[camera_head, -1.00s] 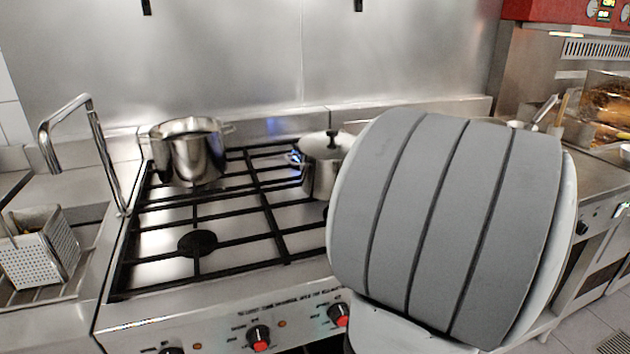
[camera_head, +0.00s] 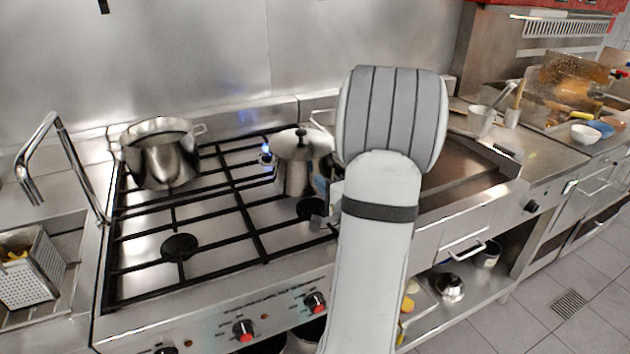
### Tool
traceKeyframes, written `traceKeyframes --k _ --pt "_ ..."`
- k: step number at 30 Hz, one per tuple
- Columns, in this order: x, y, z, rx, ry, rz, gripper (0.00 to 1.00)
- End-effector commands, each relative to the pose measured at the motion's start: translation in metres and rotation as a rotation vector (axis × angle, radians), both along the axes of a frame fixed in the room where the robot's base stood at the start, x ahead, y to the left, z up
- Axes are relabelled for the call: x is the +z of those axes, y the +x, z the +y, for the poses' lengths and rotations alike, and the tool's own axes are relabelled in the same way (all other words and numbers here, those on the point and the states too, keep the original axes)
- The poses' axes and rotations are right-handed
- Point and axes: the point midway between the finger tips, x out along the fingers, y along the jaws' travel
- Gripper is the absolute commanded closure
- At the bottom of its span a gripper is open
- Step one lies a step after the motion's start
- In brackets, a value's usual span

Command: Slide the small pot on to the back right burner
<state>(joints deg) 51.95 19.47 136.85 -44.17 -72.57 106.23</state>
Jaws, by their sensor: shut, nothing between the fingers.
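The small pot (camera_head: 296,177) is steel with a dark-knobbed lid and stands upright on the right side of the hob. A blue flame of the back right burner (camera_head: 266,151) shows at the pot's back left edge, so the pot seems to cover that burner only partly. My gripper (camera_head: 323,212) shows only in part, low at the right side of the pot, beside my pale arm. It looks shut and empty. I cannot tell whether it touches the pot. My arm hides the hob's right edge.
A larger open pot (camera_head: 160,155) stands on the back left burner. The front left burner (camera_head: 180,247) is bare. A bent tap (camera_head: 60,150) and perforated basket (camera_head: 27,270) are at the left. A griddle (camera_head: 460,175) lies right of my arm.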

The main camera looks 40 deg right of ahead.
Motion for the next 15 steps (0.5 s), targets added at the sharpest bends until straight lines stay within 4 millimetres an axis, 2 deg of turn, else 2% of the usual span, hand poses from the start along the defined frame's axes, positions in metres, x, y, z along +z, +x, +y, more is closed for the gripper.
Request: traceKeyframes --k 5,15 --pt "0.0001 0.012 -0.0022 0.001 0.0 0.0 1.0" --pt "0.0003 0.0134 -0.0029 -0.001 0.0 0.0 1.0"
